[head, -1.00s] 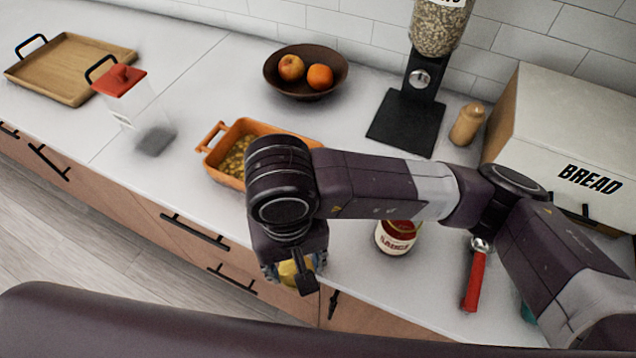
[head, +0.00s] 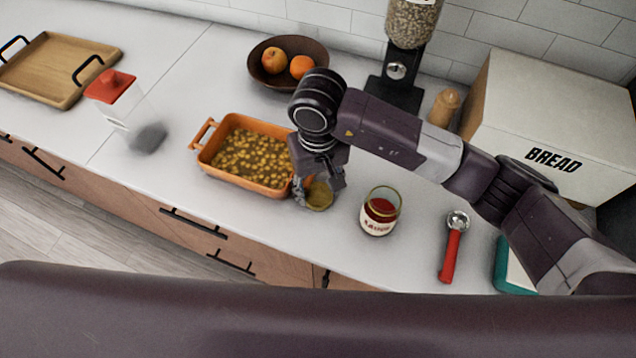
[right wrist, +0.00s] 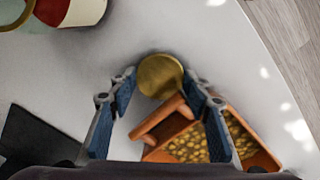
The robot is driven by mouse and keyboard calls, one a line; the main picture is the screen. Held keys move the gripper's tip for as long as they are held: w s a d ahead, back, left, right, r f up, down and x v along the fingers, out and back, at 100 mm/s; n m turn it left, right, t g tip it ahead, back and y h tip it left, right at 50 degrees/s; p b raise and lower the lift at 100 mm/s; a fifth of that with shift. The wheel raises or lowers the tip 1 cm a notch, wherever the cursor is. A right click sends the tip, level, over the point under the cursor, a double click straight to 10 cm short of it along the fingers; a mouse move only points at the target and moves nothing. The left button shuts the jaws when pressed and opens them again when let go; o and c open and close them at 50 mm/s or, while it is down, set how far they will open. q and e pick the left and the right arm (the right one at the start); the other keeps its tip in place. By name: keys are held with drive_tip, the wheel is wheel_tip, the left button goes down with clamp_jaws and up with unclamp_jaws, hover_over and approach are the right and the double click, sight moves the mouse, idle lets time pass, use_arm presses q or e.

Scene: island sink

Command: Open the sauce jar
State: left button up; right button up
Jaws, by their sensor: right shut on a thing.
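The sauce jar (head: 378,222) stands upright on the counter, a glass jar with red sauce, a pale label and an open top with no lid on it. In the right wrist view part of the jar (right wrist: 82,10) shows at the top left. My right gripper (head: 320,193) is left of the jar, shut on the round gold lid (head: 319,196), which also shows between the fingertips in the right wrist view (right wrist: 160,76). The lid is close to the counter; I cannot tell whether it touches. My left gripper is not in view.
An orange baking dish (head: 232,180) of chickpea-like food is just left of my right gripper. A red-handled tool (head: 450,253) lies right of the jar. A fruit bowl (head: 262,78), grain dispenser (head: 397,70) and bread box (head: 550,115) stand behind. Front counter is mostly clear.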

drive_tip(key=shift+s+a, duration=0.1)
drive_tip(key=shift+f+b, duration=0.2)
drive_tip(key=shift+b, duration=0.1)
drive_tip(key=o, duration=1.3)
drive_tip(key=shift+r, duration=0.1)
